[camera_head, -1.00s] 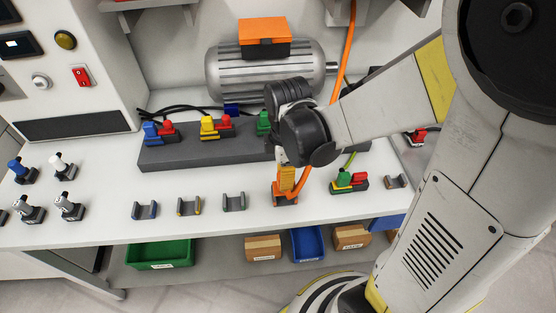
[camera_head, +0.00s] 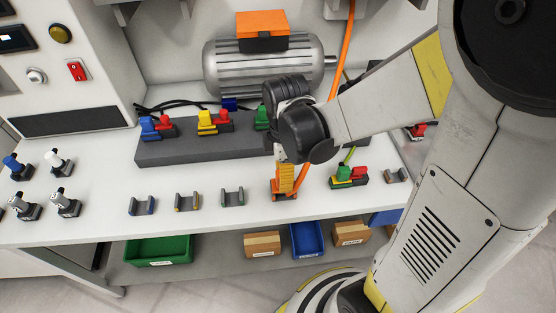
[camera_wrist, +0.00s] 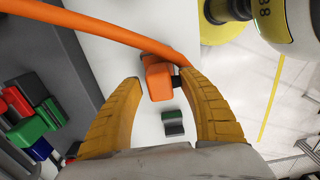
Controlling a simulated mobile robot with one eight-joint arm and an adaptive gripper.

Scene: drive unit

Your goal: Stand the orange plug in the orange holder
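The orange plug (camera_head: 284,195) is at the front of the white bench, in line with the row of small cradle holders. It also shows in the wrist view (camera_wrist: 158,80), with the orange cable running from it to the upper left. My gripper (camera_head: 286,188) points down over the plug. In the wrist view my gripper (camera_wrist: 160,84) has its yellow fingers apart on either side of the plug, with a gap at the left finger; the right finger is close to it. The orange holder is hidden under the plug and fingers, so I cannot tell how the plug is seated.
Blue, yellow and green holders (camera_head: 187,201) stand empty to the left. A green and red plug group (camera_head: 349,176) is close on the right, with another holder (camera_head: 396,175) beyond. A dark connector block (camera_head: 190,150) lies behind. Bins sit below.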

